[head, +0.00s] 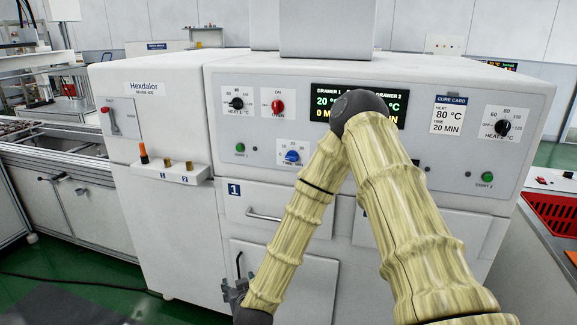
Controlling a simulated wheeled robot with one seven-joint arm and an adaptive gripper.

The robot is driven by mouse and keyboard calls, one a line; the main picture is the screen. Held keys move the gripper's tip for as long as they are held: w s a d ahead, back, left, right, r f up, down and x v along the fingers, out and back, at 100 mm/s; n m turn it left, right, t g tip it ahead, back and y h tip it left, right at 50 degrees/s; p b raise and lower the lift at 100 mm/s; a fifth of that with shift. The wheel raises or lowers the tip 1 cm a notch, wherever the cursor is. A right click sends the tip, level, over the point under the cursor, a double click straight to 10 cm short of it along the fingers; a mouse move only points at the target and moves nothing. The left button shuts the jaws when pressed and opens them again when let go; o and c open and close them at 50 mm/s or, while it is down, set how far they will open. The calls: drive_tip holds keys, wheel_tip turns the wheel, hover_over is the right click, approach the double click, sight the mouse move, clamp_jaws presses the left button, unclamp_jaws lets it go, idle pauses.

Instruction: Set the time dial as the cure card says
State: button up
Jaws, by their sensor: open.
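The time dial (291,156) is a blue knob on a white scale plate, low on the front panel of a white oven marked Hexdalor. Its pointer is too small to read surely. The cure card (447,115) sits at the panel's right and reads heat 80 °C, time 20 MIN. My gripper (236,285) is open, low and left of centre in front of the lower door, well below the dial and apart from it. My wrist hides part of the gripper.
A dark display (330,97) is partly hidden by my arm. Black heat knobs (236,103) (501,127), a red oven knob (277,106) and a green start button (240,148) share the panel. Drawer 1's handle (264,216) sticks out below the dial. A small ledge (184,174) juts out left.

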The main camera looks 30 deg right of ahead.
drive_tip(key=w+d+r+m+t+h, duration=0.1)
drive_tip(key=w+d+r+m+h, duration=0.2)
drive_tip(key=r, duration=0.5)
drive_tip(key=w+d+r+t+h, duration=0.1)
drive_tip(key=w+d+r+h, duration=0.1)
drive_tip(key=w+d+r, duration=0.35)
drive_tip(key=m+g+h+b, duration=0.1)
drive_tip(key=m+g+h, duration=0.1)
drive_tip(key=m+h, duration=0.3)
approach(290, 159)
drive_tip(key=shift+n+h, duration=0.3)
drive_tip(key=shift+h, duration=0.1)
drive_tip(key=p+x, duration=0.1)
drive_tip(key=x, duration=0.8)
drive_tip(key=shift+w+d+f, duration=0.15)
drive_tip(key=shift+w+d, duration=0.05)
drive_tip(key=shift+w, duration=0.05)
drive_tip(key=c, duration=1)
